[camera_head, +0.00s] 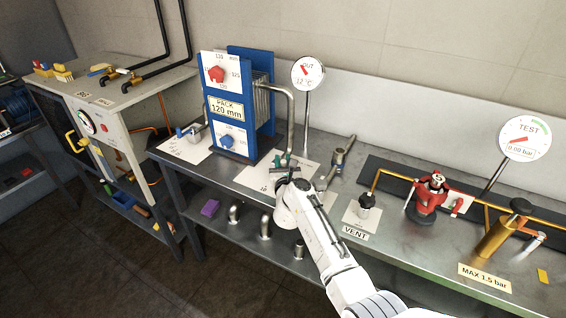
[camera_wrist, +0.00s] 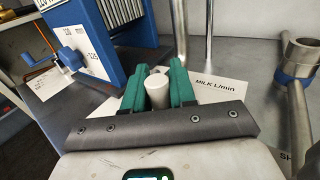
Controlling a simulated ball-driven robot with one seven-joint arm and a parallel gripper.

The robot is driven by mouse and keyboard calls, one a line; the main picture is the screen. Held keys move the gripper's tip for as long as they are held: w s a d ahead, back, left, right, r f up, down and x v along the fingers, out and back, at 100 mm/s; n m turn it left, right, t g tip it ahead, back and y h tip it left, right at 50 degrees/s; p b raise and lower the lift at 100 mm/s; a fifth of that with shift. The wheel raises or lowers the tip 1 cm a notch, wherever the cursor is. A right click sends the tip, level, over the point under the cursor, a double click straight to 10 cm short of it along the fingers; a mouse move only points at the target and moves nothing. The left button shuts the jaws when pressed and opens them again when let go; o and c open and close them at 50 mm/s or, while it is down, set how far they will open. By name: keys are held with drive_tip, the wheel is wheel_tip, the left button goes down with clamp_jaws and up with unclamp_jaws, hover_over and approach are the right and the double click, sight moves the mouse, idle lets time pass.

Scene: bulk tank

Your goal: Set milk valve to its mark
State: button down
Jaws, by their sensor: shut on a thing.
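My gripper (camera_wrist: 157,74) has its two green fingers on either side of a pale grey round post (camera_wrist: 157,92), which looks like the handle of the milk valve; it is shut on it. A white card (camera_wrist: 218,84) reading "MILK L/min" lies on the bench just behind. In the head view my gripper (camera_head: 284,166) stands at the white card (camera_head: 252,181) in front of the blue plate pack; its wrist hides most of the valve. The valve's mark and pointer cannot be made out in either view.
The blue plate pack (camera_head: 215,128) stands close behind and left, with a steel pipe (camera_head: 291,110) and the "OUT" gauge (camera_head: 308,73). A blue-collared pipe fitting (camera_wrist: 295,75) stands at right. The VENT fitting (camera_head: 365,201) and red clamp (camera_head: 429,194) are farther right.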

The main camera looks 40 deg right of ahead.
idle(0.4)
drive_tip(key=shift+s+d+r+n+y+p, duration=0.15)
drive_tip(key=shift+n+y+p, duration=0.2)
drive_tip(key=shift+p, duration=0.3)
drive_tip(key=shift+d+f+n+t+y+p, duration=0.2)
drive_tip(key=shift+n+t+y+p, duration=0.25)
drive_tip(key=shift+t+y, duration=0.25)
drive_tip(key=c, duration=1)
unclamp_jaws()
drive_tip(key=p+v, duration=0.3)
drive_tip(key=v, duration=0.7)
drive_tip(key=shift+s+a+p, duration=0.3)
drive_tip(key=shift+p, duration=0.05)
